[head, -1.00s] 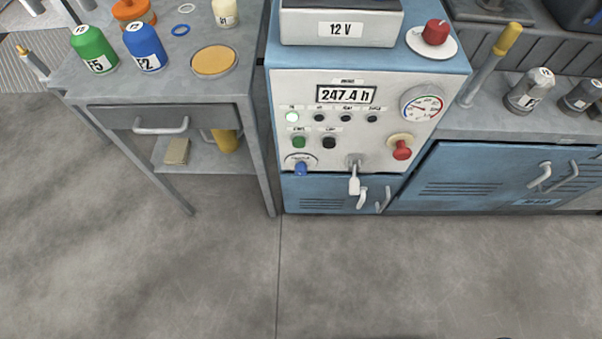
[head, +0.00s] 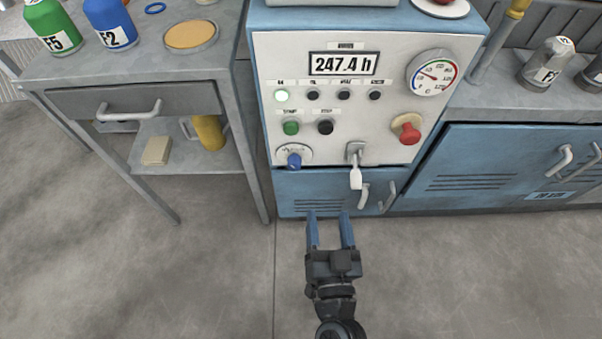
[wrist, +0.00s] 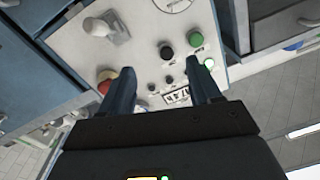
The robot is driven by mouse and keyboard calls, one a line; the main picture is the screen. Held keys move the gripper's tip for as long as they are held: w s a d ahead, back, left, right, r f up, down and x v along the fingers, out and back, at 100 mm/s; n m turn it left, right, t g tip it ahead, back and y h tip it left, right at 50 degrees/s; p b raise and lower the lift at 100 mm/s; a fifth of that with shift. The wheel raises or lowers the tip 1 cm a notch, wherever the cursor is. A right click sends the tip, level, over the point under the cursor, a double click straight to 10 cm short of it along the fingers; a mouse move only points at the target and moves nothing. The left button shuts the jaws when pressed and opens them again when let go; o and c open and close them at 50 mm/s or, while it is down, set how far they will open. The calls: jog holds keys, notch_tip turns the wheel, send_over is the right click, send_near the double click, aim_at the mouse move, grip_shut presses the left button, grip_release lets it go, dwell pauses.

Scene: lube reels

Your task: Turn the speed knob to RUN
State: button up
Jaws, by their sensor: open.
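The speed knob (head: 294,160) is blue and sits on a round white dial plate at the lower left of the control panel (head: 390,110). Its markings are too small to read. In the wrist view only part of a dial plate (wrist: 172,4) shows at the top edge, and the knob itself is cut off. My gripper (head: 329,215) is open and empty, with two blue fingers. In the head view it appears below the panel, lower and to the right of the knob, apart from it. In the wrist view the fingers (wrist: 163,72) point toward the panel.
A lever with a white handle (head: 355,178) sticks out right of the knob. Green (head: 290,128) and black (head: 325,127) buttons sit above. A red knob (head: 409,130) and a gauge (head: 432,74) are at right. A grey cart (head: 75,65) stands left. The floor in front is clear.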

jog(key=b, duration=0.2)
send_near(295, 167)
jog(key=w, duration=0.2)
jog(key=shift+h, duration=0.3)
jog(key=shift+w+r+b, duration=0.2)
jog(key=shift+w+b, duration=0.95)
jog(key=shift+w, duration=2.7)
jog(key=c, duration=1)
jog(key=shift+c, duration=0.2)
